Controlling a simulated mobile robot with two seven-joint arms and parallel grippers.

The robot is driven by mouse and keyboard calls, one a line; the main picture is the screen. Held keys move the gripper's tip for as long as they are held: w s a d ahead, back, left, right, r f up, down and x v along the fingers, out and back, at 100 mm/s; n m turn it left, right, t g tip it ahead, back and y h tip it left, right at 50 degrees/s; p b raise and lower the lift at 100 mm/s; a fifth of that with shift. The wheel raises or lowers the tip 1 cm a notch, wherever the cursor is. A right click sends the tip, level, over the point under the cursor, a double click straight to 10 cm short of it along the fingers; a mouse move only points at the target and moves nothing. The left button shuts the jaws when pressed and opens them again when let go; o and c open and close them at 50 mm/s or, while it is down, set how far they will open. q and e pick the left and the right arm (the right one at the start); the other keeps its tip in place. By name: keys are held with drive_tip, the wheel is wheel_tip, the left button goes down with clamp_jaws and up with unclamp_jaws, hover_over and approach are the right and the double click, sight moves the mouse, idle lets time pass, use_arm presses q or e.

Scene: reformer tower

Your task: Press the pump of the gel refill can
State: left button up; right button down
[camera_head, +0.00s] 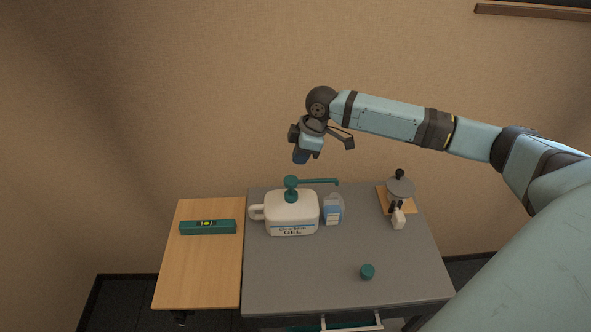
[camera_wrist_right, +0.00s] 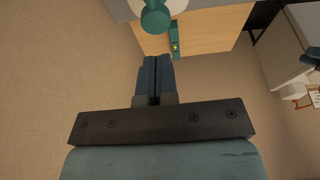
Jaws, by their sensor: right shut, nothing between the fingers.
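The gel refill can (camera_head: 291,214) is a white jug with a side handle and a GEL label, upright on the grey table. Its teal pump (camera_head: 290,183) stands on top, with a long thin spout pointing right. The pump's round teal top (camera_wrist_right: 155,17) shows beyond the fingertips in the right wrist view. My right gripper (camera_head: 301,157) is above the can, pointing down, apart from the pump. Its fingers (camera_wrist_right: 154,60) are closed together with nothing between them. My left gripper is not in view.
A clear bottle with a blue label (camera_head: 333,211) stands close to the can's right, under the spout. A grey-topped device (camera_head: 399,188) stands on a wooden board at the right. A teal level (camera_head: 208,227) lies on the wooden side table (camera_head: 196,274).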

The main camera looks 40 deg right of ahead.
drive_tip(key=v, duration=0.3)
drive_tip(key=shift+r, duration=0.15)
drive_tip(key=b, duration=0.2)
hover_over(308, 180)
drive_tip(key=s+d, duration=0.1)
wheel_tip(308, 180, down, 7)
drive_tip(key=shift+d+f, duration=0.1)
drive_tip(key=shift+f, duration=0.15)
drive_tip(key=shift+d+f, duration=0.15)
drive_tip(key=shift+f, duration=0.15)
idle(1.3)
